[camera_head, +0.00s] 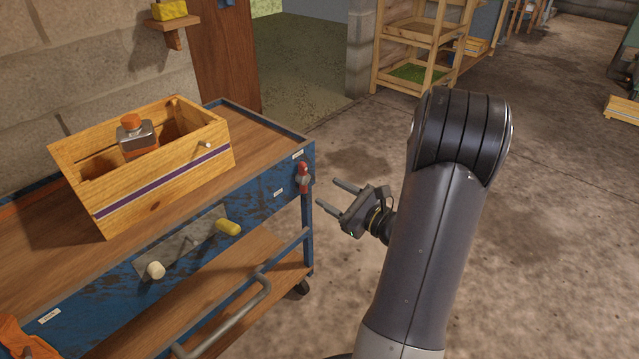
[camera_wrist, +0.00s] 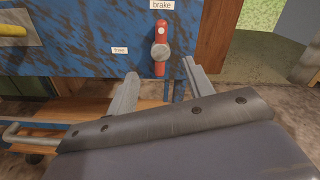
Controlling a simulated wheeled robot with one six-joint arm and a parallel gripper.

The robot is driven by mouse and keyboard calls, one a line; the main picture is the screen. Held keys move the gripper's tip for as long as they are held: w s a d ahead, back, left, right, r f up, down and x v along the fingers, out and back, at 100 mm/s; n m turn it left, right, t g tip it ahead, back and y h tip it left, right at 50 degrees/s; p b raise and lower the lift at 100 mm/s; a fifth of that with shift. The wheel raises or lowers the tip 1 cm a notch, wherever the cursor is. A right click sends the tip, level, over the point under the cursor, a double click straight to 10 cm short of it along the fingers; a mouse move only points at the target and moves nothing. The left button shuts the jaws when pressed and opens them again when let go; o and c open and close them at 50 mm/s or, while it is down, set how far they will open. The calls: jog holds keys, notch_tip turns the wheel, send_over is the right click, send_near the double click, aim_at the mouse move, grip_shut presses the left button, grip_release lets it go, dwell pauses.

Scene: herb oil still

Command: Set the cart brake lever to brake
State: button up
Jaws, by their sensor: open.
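The cart brake lever (camera_head: 303,174) is a red bar with a grey metal hub, on the blue front panel of the cart (camera_head: 262,203), near its right corner. In the wrist view the lever (camera_wrist: 161,34) stands upright, its upper end towards the "brake" label (camera_wrist: 161,4). A smaller label, apparently "free" (camera_wrist: 119,49), is left of the hub. My gripper (camera_head: 328,192) is open and empty, just right of the lever in the head view. In the wrist view its fingers (camera_wrist: 160,69) point at the panel, one on each side of the lever's lower end, with no clear contact.
A wooden crate (camera_head: 160,190) with an orange-capped bottle (camera_head: 136,135) stands on the cart top.

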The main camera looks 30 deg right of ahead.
aim_at(306, 179)
jog(key=shift+v, duration=1.7)
jog(key=shift+w+a, duration=0.1)
jog(key=shift+w, duration=0.05)
jog(key=b+x, duration=0.1)
jog(key=x, duration=0.9)
jog(key=shift+w+a+b, duration=0.1)
jog(key=shift+w+b, duration=0.2)
jog(key=shift+b, duration=0.1)
jog(key=shift+s, duration=0.1)
